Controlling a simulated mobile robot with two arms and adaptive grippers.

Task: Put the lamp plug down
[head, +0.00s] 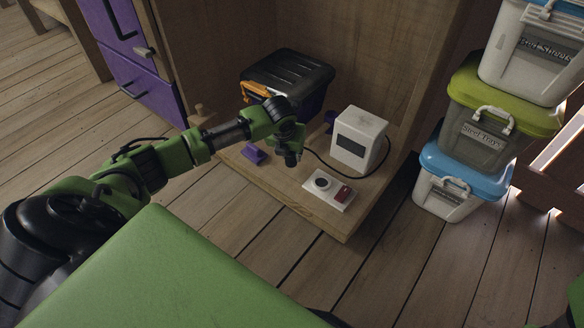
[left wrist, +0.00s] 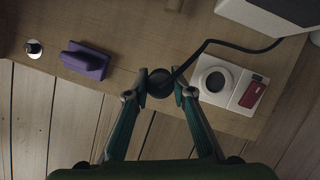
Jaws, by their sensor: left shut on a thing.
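My left gripper (head: 290,150) is shut on the dark round lamp plug (left wrist: 159,84), whose black cord (left wrist: 225,43) runs off to the right toward a white box with a dark panel (head: 360,140). In the head view the gripper is over the low wooden shelf board (head: 330,215), left of a white socket plate (head: 320,185) with a round recess and a red switch. The socket plate also shows in the left wrist view (left wrist: 239,99), right of the plug and apart from it. The gap between plug and board is hard to judge. My right gripper is not in view.
A purple block (head: 254,154) lies on the board to the left. A black-lidded bin (head: 290,72) stands behind. Stacked labelled bins (head: 480,130) stand on the floor at right. A purple drawer cabinet (head: 135,60) is at the upper left. The board's front left part is bare.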

